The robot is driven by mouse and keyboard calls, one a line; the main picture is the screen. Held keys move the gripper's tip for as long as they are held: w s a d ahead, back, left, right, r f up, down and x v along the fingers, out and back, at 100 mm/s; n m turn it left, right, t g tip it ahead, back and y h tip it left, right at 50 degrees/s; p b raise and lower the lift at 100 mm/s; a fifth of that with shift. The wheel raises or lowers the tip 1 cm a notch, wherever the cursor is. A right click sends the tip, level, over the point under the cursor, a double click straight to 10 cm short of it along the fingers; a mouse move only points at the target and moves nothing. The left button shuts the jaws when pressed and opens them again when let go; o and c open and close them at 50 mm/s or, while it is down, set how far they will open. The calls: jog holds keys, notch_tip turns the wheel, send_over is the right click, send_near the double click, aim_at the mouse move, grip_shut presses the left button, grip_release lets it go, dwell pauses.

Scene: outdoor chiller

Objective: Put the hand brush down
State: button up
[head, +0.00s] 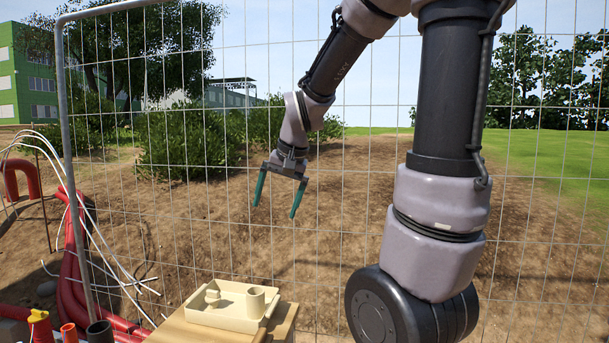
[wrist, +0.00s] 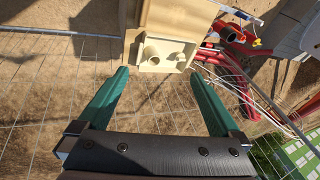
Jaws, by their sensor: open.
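My gripper (head: 276,204) is open and empty, high above the ground in front of the wire fence. Its two green fingers are spread wide and point down; they also show in the wrist view (wrist: 158,74). I cannot make out a hand brush for certain in either view. A cream tray (head: 225,322) sits on a light wooden surface (head: 175,334), below my gripper in the head picture. In the tray stand a cream cylinder (head: 256,302) and a small knobbed cream piece (head: 212,298). The tray (wrist: 163,69) also shows beyond the fingertips in the wrist view.
A wire mesh fence (head: 180,200) spans the view. Red pipes (head: 75,270) and loose white cables (head: 100,240) lie at the left. A yellow-topped piece (head: 38,316) and an orange tube (head: 69,332) stand at the lower left. Air around my gripper is clear of objects.

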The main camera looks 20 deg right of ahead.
jog(key=s+r+t, duration=0.1)
jog(key=s+r, duration=0.3)
jog(key=s, duration=0.2)
jog(key=s+d+r+n+t, duration=0.1)
jog(key=s+r, duration=0.3)
jog(key=s, duration=0.3)
jog(key=shift+s+d+r+t, duration=0.25)
jog(key=shift+t, duration=0.15)
jog(key=shift+w, duration=0.15)
dwell(0.3)
jog(key=m+g, duration=0.2)
jog(key=g, duration=0.4)
send_over(257, 339)
jog(key=a, duration=0.1)
notch_tip(257, 339, down, 29)
jog(key=shift+m+g+h, duration=0.4)
jog(key=shift+g+h, duration=0.2)
jog(key=shift+h, duration=0.3)
jog(key=f, duration=1.9)
jog(key=shift+w+d+f, duration=0.1)
jog(key=shift+d+f, duration=0.25)
jog(key=shift+f, duration=0.05)
jog(key=shift+d+f, duration=0.1)
jog(key=shift+f, duration=2.75)
